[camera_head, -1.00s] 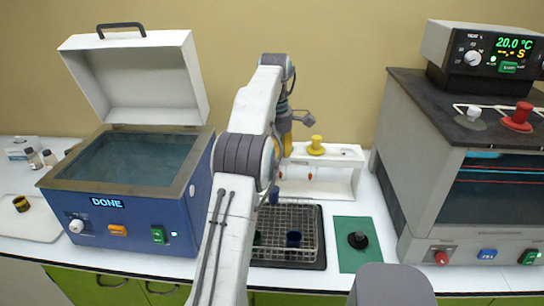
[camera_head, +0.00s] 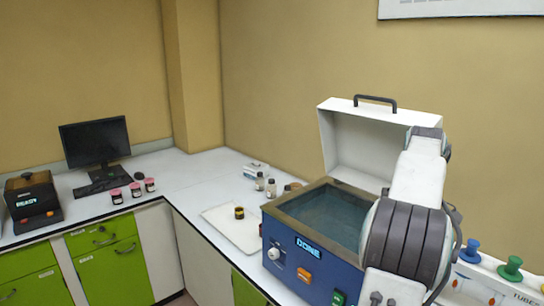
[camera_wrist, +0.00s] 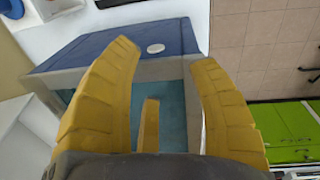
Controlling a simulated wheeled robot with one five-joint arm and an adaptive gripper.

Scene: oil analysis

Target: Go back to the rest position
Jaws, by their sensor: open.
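My gripper (camera_wrist: 157,48) shows in the wrist view with its yellow ribbed fingers spread apart and nothing between them. Behind the fingers lies the blue bath (camera_wrist: 178,38), with part of its blue-green liquid showing. In the head view my arm covers the right side of the picture, and my gripper is not seen there. The bath (camera_head: 292,262) stands left of my arm with its white lid (camera_head: 365,142) raised and its display reading DONE.
A white tray (camera_head: 218,219) with a dark yellow-banded jar (camera_head: 239,212) lies left of the bath. A monitor (camera_head: 94,141), small red jars (camera_head: 136,189) and a dark device (camera_head: 33,202) stand on the far-left counter. A tube stand (camera_head: 490,283) with coloured stoppers is at the lower right.

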